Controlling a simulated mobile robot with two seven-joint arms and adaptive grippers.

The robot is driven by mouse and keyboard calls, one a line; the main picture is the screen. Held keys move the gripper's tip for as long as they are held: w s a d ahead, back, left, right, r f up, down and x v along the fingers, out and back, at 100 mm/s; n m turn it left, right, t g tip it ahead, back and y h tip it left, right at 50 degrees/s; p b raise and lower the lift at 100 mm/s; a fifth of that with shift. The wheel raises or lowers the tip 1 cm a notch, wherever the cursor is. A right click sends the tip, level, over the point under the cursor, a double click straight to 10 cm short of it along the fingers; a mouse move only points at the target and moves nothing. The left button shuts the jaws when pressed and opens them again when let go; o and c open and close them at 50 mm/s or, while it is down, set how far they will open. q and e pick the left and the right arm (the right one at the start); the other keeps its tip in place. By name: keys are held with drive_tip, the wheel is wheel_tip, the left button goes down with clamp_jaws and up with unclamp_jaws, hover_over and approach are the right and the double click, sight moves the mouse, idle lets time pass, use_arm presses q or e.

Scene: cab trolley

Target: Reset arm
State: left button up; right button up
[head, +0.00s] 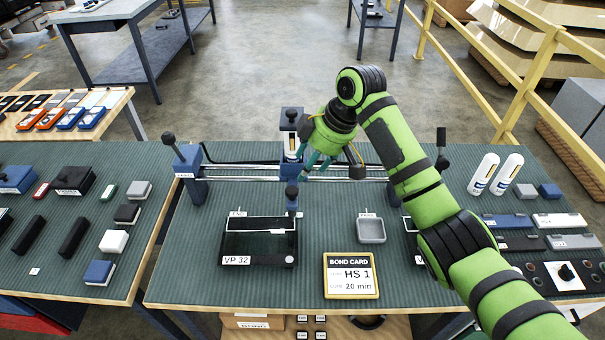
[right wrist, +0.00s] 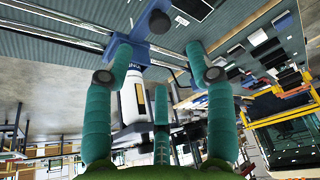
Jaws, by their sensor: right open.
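My right arm comes in from the right in the head view, green with black bands, and reaches over the middle of the work table (head: 195,275). Its gripper (head: 322,162) points down and left above the rails, with teal fingers spread apart. In the right wrist view the gripper (right wrist: 160,75) is open, and no object is clamped in it. A white cartridge in a blue holder (head: 292,140) stands just left of the gripper. In the right wrist view the cartridge (right wrist: 132,98) shows beyond the fingers; contact cannot be judged. My left gripper is not in view.
Two metal rails (head: 240,170) cross the table. In front are a black VP 32 frame (head: 235,258), a grey tray (head: 371,231) and a yellow-edged bond card (head: 351,276). Two white cartridges (head: 483,173) stand at right. A yellow railing (head: 528,85) is behind.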

drive_tip(key=shift+v, duration=0.8)
